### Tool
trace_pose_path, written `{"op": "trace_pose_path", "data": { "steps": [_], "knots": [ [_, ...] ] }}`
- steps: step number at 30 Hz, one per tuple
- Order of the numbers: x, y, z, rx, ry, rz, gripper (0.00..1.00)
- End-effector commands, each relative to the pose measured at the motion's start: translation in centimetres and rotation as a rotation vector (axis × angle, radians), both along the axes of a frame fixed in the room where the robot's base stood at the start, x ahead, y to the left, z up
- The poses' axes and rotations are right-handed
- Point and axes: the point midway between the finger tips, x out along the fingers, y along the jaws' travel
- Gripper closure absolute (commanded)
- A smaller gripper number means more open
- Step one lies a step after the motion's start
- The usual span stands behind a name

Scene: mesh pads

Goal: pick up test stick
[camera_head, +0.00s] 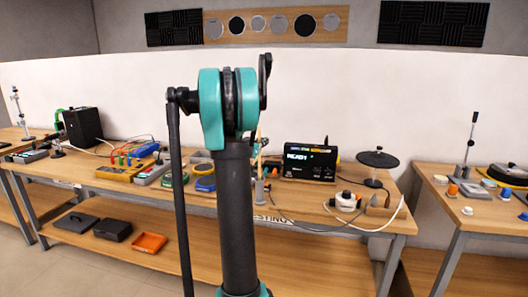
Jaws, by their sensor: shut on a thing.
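My own teal and black arm stands upright in the middle of the view and covers part of the main workbench (325,205). My gripper cannot be made out; it seems hidden behind the arm. A thin tan upright stick (257,146), possibly the test stick, shows just right of the arm, above a small grey upright piece (260,190) on the bench. Its lower part is partly hidden, and I cannot tell whether anything holds it.
A black display unit (310,163) reading READY stands right of the arm, near a dark round disc on a stand (377,159). A white cable (385,226) lies at the bench's right end. Yellow and blue instruments sit to the left. A second bench (445,212) stands right, beyond a gap.

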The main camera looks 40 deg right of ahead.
Motion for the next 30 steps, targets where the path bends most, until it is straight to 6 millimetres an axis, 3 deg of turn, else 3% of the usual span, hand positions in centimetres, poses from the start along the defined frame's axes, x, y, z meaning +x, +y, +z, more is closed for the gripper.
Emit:
{"op": "trace_pose_path", "data": {
  "steps": [12, 18, 24, 30],
  "knots": [
    [0.0, 0.0, 8.9, 0.000, 0.000, 0.000, 1.00],
    [0.0, 0.0, 12.3, 0.000, 0.000, 0.000, 1.00],
    [0.0, 0.0, 13.8, 0.000, 0.000, 0.000, 1.00],
    [0.0, 0.0, 14.0, 0.000, 0.000, 0.000, 1.00]
  ]
}}
